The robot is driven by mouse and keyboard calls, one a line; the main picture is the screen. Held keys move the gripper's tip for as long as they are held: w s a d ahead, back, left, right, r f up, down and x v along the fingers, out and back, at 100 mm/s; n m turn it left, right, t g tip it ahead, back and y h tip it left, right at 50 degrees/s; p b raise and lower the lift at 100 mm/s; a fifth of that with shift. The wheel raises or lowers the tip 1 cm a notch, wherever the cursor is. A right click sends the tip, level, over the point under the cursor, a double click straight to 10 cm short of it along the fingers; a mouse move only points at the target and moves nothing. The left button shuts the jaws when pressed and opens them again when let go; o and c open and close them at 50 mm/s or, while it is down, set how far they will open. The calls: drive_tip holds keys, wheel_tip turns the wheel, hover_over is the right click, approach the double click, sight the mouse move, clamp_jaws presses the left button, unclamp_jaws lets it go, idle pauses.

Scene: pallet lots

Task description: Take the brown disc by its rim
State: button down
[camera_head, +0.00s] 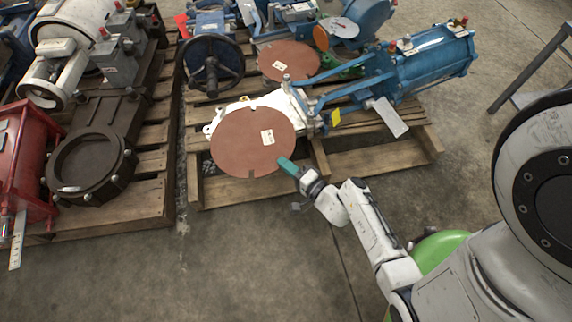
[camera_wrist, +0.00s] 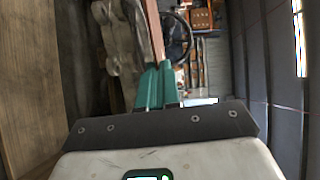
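The brown disc (camera_head: 240,150) is large and flat, with a white label, and covers the near end of a white-and-blue valve on the right pallet. My gripper (camera_head: 285,164) meets the disc's lower right rim with its teal fingers. In the wrist view the disc (camera_wrist: 154,30) shows nearly edge-on as a thin reddish strip running down to the fingertips. There my gripper (camera_wrist: 158,66) has its two fingers close together with the rim between them. The exact contact inside the fingers is hidden.
A second brown disc (camera_head: 278,64) lies farther back, on other blue equipment. The wooden pallet (camera_head: 240,190) extends under the valve. A left pallet (camera_head: 150,190) carries dark, grey and red valves. Bare concrete floor (camera_head: 240,270) lies in front. A metal stand (camera_head: 540,65) is at upper right.

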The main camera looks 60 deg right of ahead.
wheel_tip(320, 180, up, 20)
drive_tip(key=p, duration=1.5)
drive_tip(key=shift+f, duration=0.2)
idle(0.9)
